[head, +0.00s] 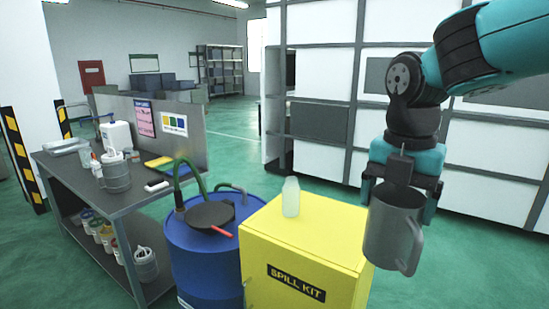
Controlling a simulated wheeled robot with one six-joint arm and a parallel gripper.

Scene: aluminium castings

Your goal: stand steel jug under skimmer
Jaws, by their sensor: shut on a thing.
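A grey steel jug (388,237) with a side handle hangs at the right of the head view, roughly upright with a slight tilt. My gripper (402,186) is shut on it near the rim, and the jug is in the air to the right of the yellow spill kit box. The likely skimmer (209,215) is a dark round unit with a red-tipped lever on top of a blue drum (205,262), left of the box. A dark green hose and a short grey curved pipe rise beside it. The jug is well apart from it.
The yellow spill kit box (305,245) stands between drum and jug, with a pale translucent bottle (290,197) on top. A grey workbench (125,198) at left holds containers and a similar grey jug (115,172). Green floor is open behind.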

